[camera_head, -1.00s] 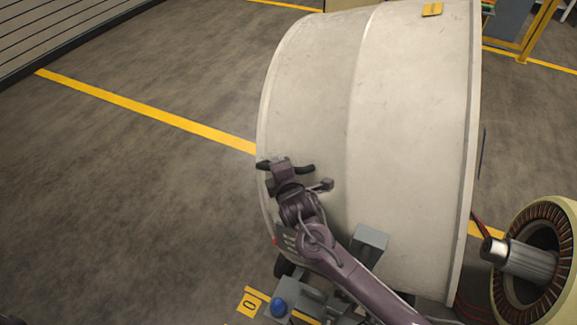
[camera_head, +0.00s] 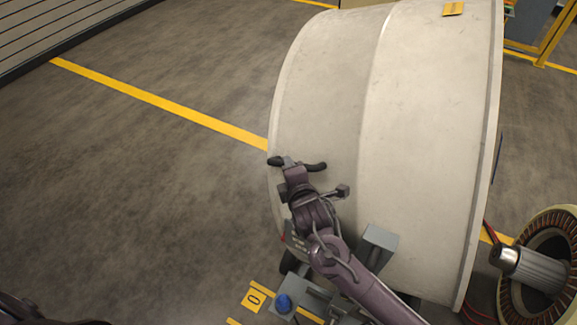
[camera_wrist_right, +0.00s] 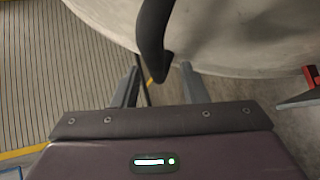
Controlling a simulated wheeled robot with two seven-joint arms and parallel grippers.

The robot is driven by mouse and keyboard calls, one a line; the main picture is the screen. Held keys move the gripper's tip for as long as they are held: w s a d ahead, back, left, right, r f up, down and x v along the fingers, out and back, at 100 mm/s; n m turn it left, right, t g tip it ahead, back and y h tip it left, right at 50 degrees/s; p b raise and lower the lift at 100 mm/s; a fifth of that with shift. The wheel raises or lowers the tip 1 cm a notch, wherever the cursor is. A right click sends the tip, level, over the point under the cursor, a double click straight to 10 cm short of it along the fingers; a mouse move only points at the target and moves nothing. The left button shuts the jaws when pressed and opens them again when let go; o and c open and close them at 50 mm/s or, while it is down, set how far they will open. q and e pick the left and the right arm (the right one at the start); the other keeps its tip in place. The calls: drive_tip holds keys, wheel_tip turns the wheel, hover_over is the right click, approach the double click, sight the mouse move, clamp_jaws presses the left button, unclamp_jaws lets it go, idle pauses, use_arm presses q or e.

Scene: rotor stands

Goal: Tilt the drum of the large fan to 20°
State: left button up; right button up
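The drum (camera_head: 420,130) of the large fan is a big pale ring lying across the right half of the head view. A black curved handle (camera_head: 317,167) is at its lower left side; it also shows in the right wrist view (camera_wrist_right: 153,35). My right gripper (camera_head: 292,168) is at this handle. In the right wrist view its two grey fingers (camera_wrist_right: 160,84) are apart, with the handle's lower end between or just beyond them; contact is unclear. A yellow plate marked 0 (camera_head: 254,298) is near the stand's foot. My left gripper is out of view.
A grey block (camera_head: 378,246) and a blue knob (camera_head: 283,303) are on the stand below the drum. A motor with copper windings (camera_head: 535,275) is at the lower right. The floor (camera_head: 130,190) left of the drum is clear.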

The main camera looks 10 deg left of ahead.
drive_tip(key=v, duration=0.4)
drive_tip(key=shift+s, duration=0.2)
drive_tip(key=shift+s, duration=0.1)
